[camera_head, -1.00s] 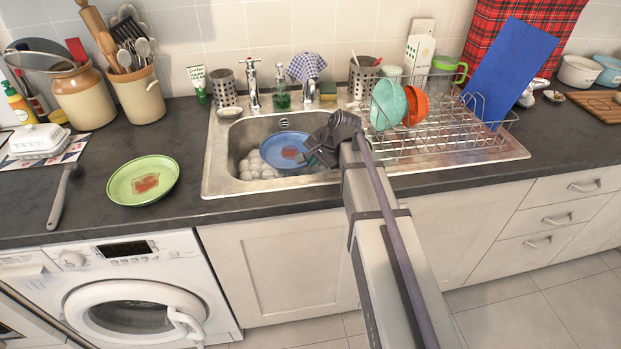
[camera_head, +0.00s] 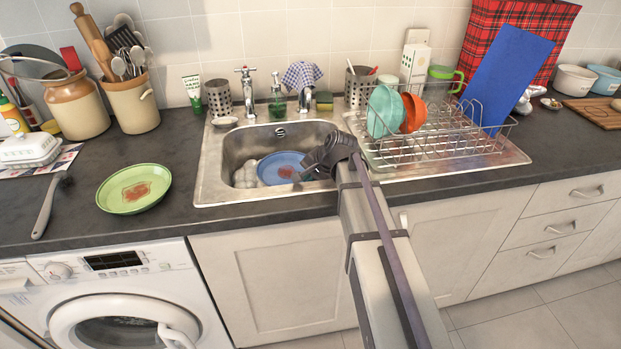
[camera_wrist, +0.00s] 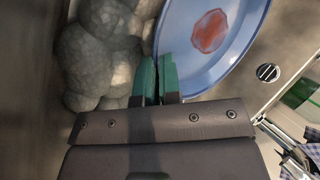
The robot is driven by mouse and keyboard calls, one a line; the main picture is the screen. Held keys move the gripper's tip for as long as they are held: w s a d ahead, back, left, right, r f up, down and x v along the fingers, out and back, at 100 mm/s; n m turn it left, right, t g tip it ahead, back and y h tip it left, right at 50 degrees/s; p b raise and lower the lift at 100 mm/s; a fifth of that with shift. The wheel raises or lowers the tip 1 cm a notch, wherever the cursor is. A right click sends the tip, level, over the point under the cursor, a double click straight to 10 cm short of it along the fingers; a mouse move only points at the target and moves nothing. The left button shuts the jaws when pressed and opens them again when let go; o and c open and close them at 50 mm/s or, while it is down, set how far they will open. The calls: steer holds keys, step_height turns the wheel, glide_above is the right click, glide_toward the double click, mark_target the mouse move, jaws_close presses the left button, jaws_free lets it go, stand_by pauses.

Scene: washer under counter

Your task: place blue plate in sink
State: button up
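The blue plate (camera_head: 270,174), with a reddish stain, is low in the sink (camera_head: 207,185), tilted, its face toward the back and up. My gripper (camera_head: 312,172) is at the plate's right side, over the basin's front right. In the wrist view the gripper's green fingertips (camera_wrist: 158,78) are close together. The plate's rim (camera_wrist: 196,84) passes between them, and the gripper looks shut on it. Pale foam bubbles (camera_wrist: 97,60) lie beside the plate. The plate's lower edge is hidden by the basin's front.
A green plate (camera_head: 133,188) with a red stain lies on the counter left of the sink. A dish rack (camera_head: 440,142) with bowls and a blue board (camera_head: 507,72) stands at the right. Taps (camera_head: 247,92) rise behind the basin.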

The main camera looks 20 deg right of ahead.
steer(key=o, duration=0.4)
steer(key=shift+s+f, duration=0.3)
steer(key=shift+f, duration=0.05)
steer(key=shift+r, duration=0.1)
steer(key=shift+r+p, duration=0.3)
steer(key=shift+p, duration=0.05)
steer(key=p+v, duration=1)
steer(key=v, duration=0.2)
steer(key=shift+w+r+p, duration=0.3)
steer(key=shift+p, duration=0.1)
